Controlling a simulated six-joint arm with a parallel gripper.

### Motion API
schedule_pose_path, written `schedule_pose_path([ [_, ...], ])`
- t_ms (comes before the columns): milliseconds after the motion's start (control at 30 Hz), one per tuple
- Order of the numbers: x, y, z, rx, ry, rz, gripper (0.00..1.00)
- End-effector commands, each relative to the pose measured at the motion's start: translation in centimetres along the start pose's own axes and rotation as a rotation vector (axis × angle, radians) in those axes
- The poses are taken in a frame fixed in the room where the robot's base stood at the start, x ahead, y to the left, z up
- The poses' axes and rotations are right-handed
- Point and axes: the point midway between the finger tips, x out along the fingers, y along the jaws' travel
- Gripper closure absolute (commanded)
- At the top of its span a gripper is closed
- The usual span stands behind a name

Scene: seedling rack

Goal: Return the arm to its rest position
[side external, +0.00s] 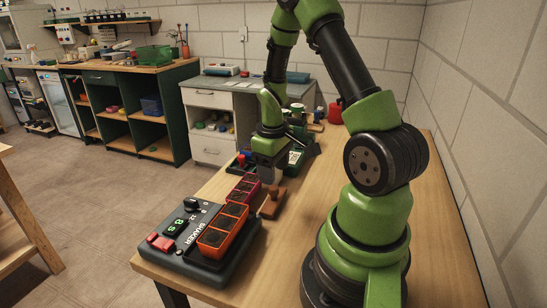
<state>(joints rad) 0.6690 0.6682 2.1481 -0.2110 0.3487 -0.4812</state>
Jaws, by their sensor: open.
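My green and black arm stands on the wooden bench, and its gripper (267,178) points down low over the bench, beside a pinkish-red seedling tray (245,189). The jaws are open, though the fingertips are small and partly hidden against the things behind; I see nothing held between them. A brown wooden tool (272,204) is on the bench just below and in front of the gripper. An orange tray (223,230) of dark soil cells sits on a dark grey shaker (190,247).
The shaker has a lit green display, a black knob and red buttons. Green items and small containers (297,139) crowd the bench behind the gripper. A red pot (335,113) stands further back. A white brick wall closes the right side. The bench (432,225) is clear right of my base.

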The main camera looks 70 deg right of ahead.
Motion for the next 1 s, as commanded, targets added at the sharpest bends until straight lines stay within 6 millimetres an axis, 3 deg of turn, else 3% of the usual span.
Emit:
schedule_pose_path([
  [133, -2.2, 0.0, -0.1, 0.0, 0.004, 0.002, 0.43],
  [433, -3.8, -0.2, -0.1, 0.001, 0.005, 0.001, 0.43],
  [533, -5.3, -1.0, -0.5, 0.012, 0.038, 0.01, 0.43],
  [767, -13.1, -6.6, -0.6, 0.083, 0.222, 0.001, 0.43],
  [1000, -19.8, -13.1, 3.2, 0.157, 0.423, -0.133, 0.43],
])
